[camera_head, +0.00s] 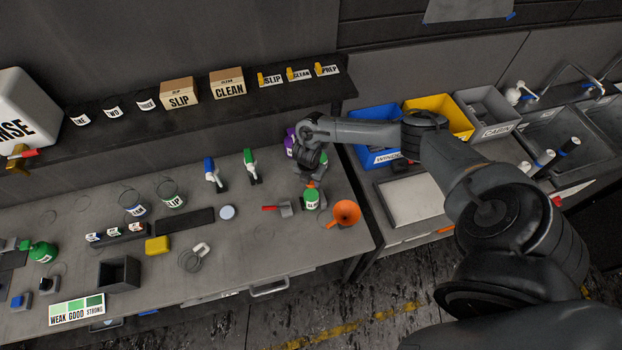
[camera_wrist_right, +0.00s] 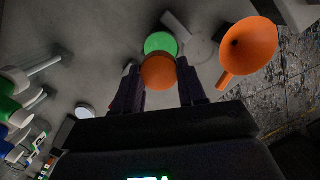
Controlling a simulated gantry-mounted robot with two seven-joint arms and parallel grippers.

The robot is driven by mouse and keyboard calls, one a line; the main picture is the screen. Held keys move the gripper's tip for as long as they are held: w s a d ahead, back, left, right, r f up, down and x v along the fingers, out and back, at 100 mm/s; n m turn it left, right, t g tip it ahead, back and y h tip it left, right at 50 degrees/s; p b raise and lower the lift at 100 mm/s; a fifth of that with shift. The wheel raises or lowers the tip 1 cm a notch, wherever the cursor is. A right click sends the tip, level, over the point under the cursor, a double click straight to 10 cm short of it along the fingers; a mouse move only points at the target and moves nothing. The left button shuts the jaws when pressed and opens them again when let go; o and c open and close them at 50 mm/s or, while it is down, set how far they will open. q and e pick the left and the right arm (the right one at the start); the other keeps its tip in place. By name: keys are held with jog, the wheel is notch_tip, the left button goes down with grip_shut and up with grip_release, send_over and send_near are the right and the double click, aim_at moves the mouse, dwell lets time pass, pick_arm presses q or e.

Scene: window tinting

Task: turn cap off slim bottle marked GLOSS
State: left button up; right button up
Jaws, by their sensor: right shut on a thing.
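A green bottle (camera_head: 311,201) with a white label stands on the right part of the grey bench; the label is too small to read surely. Its round green top also shows in the right wrist view (camera_wrist_right: 160,43). An orange cap (camera_wrist_right: 158,72) sits between the fingers of my right gripper (camera_wrist_right: 160,88), which is shut on it. In the head view the right gripper (camera_head: 311,178) points down just above the bottle. I cannot tell whether the cap still touches the bottle's neck. My left gripper is not in view.
An orange funnel (camera_head: 346,213) stands close to the right of the bottle, and a red-handled tool (camera_head: 281,208) lies to its left. A purple bottle (camera_head: 290,141) stands behind, partly hidden by my arm. Blue and green spray bottles (camera_head: 250,167) stand further left.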

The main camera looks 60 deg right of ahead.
jog(key=shift+f+n+b, duration=0.1)
jog(key=shift+n+b, duration=0.3)
jog(key=n+b, duration=0.4)
jog(key=n, duration=0.1)
jog(key=n+t+y+b, duration=0.1)
jog(key=n+b, duration=0.3)
jog(key=n, duration=0.2)
jog(key=shift+f+b, duration=0.1)
jog(key=shift+b, duration=0.3)
jog(key=shift+r+n+t+b, duration=0.25)
jog(key=shift+n+b, duration=0.2)
jog(key=shift+n, duration=0.45)
jog(key=o, duration=1.1)
jog(key=shift+a, duration=0.1)
jog(key=shift+o, duration=0.2)
